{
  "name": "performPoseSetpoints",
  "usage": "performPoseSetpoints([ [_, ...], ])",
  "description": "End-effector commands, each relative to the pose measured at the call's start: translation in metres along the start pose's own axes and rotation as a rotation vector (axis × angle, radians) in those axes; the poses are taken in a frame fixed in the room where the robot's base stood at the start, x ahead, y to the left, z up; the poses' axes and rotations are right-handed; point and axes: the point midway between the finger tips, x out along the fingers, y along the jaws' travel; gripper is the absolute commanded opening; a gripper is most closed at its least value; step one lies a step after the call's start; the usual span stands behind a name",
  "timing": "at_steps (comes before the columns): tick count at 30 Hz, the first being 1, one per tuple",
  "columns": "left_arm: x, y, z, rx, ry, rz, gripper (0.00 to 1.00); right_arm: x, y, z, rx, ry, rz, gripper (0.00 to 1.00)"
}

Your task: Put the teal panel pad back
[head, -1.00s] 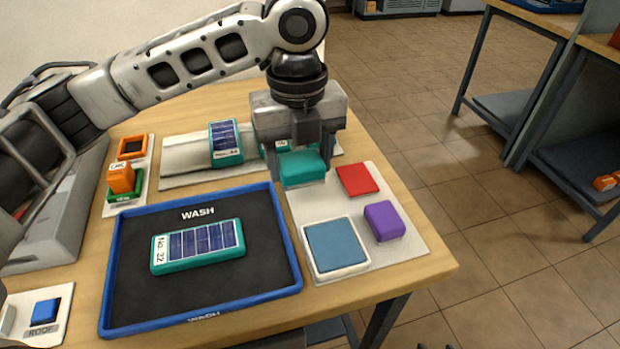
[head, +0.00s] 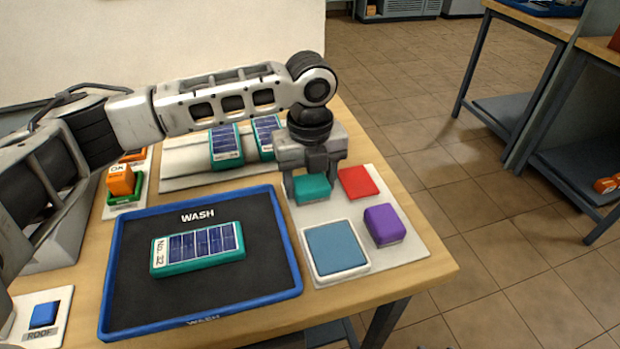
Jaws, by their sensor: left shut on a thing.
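The teal panel pad (head: 312,189) is a small rounded block near the back left corner of the light grey mat (head: 416,240). My left gripper (head: 313,180) is above it, shut on it, with a finger on either side. The pad is at or just above the mat; I cannot tell whether it touches. The gripper hides its top and the surface behind it. A flat red square (head: 358,182) lies just right of it on the mat. A purple block (head: 384,225) stands nearer the front. My right gripper is out of view.
A blue-rimmed WASH tray (head: 292,270) holds a teal-framed solar panel (head: 198,247). A blue pad in a white tray (head: 336,248) is at the mat's front. Two solar panels (head: 226,146) stand on a grey rack behind. The table's right edge is close to the mat.

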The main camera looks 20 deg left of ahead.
Motion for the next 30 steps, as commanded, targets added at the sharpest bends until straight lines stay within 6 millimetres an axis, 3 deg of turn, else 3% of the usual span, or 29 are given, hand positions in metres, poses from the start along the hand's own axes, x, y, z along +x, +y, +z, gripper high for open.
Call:
performPoseSetpoints([
  [4,0.003,0.000,0.000,0.000,0.001,0.000,0.36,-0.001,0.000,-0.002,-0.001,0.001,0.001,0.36],
  [5,0.003,0.000,0.000,0.000,0.001,0.000,0.66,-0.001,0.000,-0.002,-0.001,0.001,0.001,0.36],
  [6,0.003,0.000,0.000,0.000,0.000,-0.001,0.77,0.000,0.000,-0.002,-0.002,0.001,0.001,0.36],
  [7,0.003,0.000,0.000,0.000,0.000,-0.001,0.80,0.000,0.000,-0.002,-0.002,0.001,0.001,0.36],
  [17,-0.001,0.000,0.000,0.000,-0.002,-0.002,0.80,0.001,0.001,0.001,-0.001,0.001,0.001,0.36],
  [22,-0.025,-0.001,0.000,0.000,-0.002,-0.004,0.80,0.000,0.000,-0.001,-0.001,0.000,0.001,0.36],
  [30,-0.084,-0.001,0.000,0.000,-0.002,-0.004,0.80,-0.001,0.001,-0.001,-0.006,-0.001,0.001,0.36],
])
